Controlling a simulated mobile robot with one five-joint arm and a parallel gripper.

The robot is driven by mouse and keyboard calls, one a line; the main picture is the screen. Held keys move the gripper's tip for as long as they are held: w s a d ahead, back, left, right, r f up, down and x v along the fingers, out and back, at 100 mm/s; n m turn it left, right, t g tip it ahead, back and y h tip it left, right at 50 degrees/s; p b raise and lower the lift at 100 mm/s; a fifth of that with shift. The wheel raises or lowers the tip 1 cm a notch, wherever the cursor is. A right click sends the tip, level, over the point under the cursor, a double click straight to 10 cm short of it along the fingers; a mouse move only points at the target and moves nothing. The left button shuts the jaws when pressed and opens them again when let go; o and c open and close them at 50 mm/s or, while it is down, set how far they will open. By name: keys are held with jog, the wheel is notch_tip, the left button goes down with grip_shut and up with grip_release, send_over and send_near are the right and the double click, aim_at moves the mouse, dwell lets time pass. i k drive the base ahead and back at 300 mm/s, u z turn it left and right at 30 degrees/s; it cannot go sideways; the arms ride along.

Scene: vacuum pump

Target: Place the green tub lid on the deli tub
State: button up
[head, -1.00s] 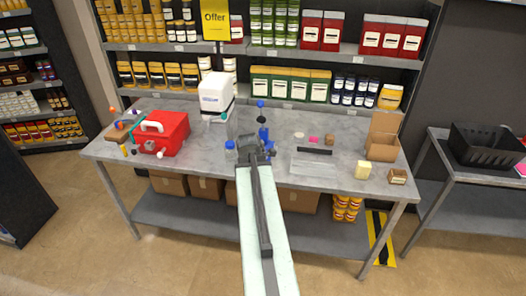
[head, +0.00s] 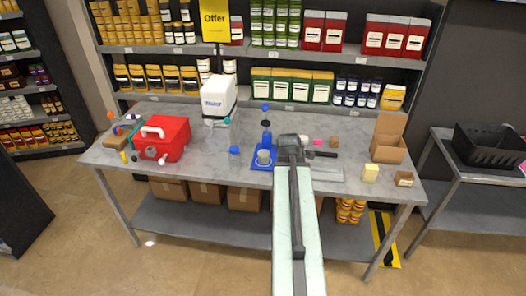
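My arm reaches over the workbench (head: 215,148) from the front, and its end, with my gripper (head: 291,141), is over the right-middle of the bench. The fingers are hidden by the arm, so I cannot see whether they are open or what they hold. A small pale tub-like cup (head: 264,157) stands on a blue base just left of my gripper; I cannot tell whether it is the deli tub. I cannot make out a green tub lid for sure.
A blue-capped clear container (head: 235,153) is left of the blue base. An open cardboard box (head: 388,140) and a pale yellow block (head: 370,172) are at the right. Shelves rise behind.

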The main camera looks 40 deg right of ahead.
aim_at(264, 155)
jog(key=i, duration=0.95)
jog(key=u, duration=0.05)
